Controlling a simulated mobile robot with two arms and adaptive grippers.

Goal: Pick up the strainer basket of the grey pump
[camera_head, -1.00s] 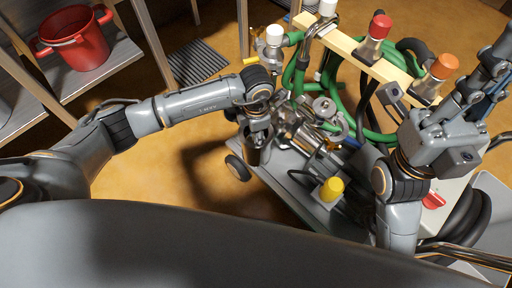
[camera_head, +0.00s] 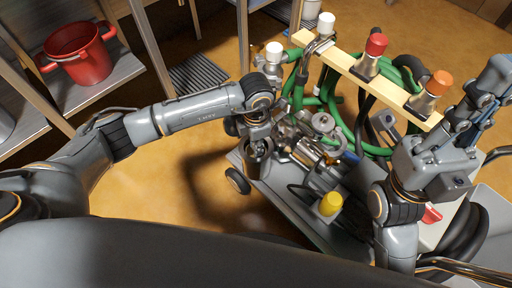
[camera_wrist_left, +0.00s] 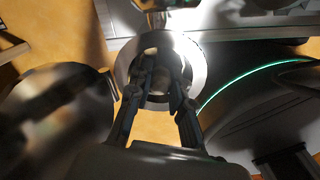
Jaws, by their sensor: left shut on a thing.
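The grey pump (camera_head: 312,152) sits on a cart and shows metallic parts among hoses. At its left is a round, dark-mouthed pot (camera_head: 257,168). My left gripper (camera_head: 256,145) points down at this pot. In the left wrist view its two fingers (camera_wrist_left: 162,88) reach into a bright metal ring (camera_wrist_left: 197,62) and are close together, shut on a small pale piece (camera_wrist_left: 150,52) that I take for part of the strainer basket. Most of the basket is hidden by the fingers and shadow. My right gripper (camera_head: 490,95) is raised at the right; its fingertips are unclear.
The cart (camera_head: 290,205) carries a yellow-capped item (camera_head: 330,203), green hoses (camera_head: 298,85) and a wooden rail (camera_head: 395,88) with red- and orange-topped fittings. A shelf (camera_head: 125,70) with a red pot (camera_head: 78,55) stands at the left. Floor left of the cart is clear.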

